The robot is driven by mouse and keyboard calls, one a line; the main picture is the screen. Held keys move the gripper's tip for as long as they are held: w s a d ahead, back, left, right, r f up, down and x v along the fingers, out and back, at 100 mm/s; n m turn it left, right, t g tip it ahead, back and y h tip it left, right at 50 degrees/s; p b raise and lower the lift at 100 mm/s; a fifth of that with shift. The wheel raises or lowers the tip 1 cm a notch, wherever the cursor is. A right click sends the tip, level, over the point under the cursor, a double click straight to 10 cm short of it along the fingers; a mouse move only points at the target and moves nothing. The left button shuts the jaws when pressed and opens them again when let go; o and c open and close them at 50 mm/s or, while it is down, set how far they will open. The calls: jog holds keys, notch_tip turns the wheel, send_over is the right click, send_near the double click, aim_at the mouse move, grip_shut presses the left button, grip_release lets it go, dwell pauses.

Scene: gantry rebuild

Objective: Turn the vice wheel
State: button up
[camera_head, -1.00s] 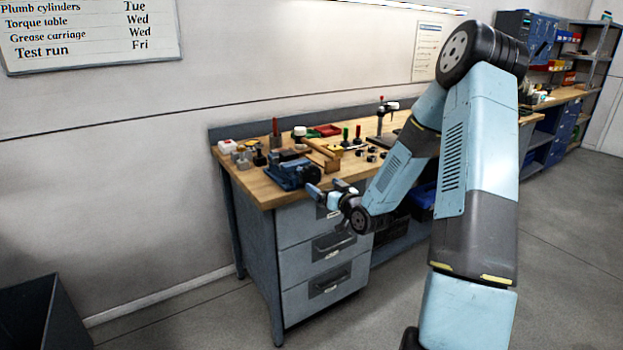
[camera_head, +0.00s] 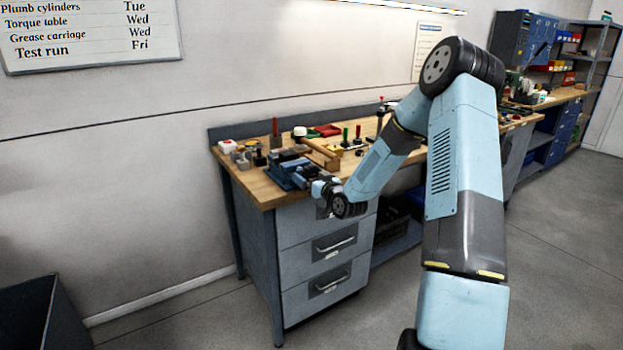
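The blue vice (camera_head: 283,174) sits at the front left edge of the wooden workbench (camera_head: 262,192). My gripper (camera_head: 308,180) is at the vice's right front end, close against it in the picture. The vice wheel cannot be made out; my gripper and wrist cover that end of the vice. The fingers are small and blend with the vice, so I cannot tell whether they are open or shut, or whether they touch it.
A drawer cabinet (camera_head: 325,250) stands below. A dark bin (camera_head: 45,315) stands at lower left. Floor in front is clear.

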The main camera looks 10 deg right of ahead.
jog(key=c, duration=0.6)
jog(key=shift+n, duration=0.3)
jog(key=n, duration=0.8)
jog(key=shift+a, duration=0.1)
jog(key=n, duration=0.6)
jog(key=shift+s+f, duration=0.1)
jog(key=shift+f, duration=0.05)
jog(key=n, duration=0.5)
jog(key=shift+a+f, duration=0.1)
jog(key=shift+f, duration=0.05)
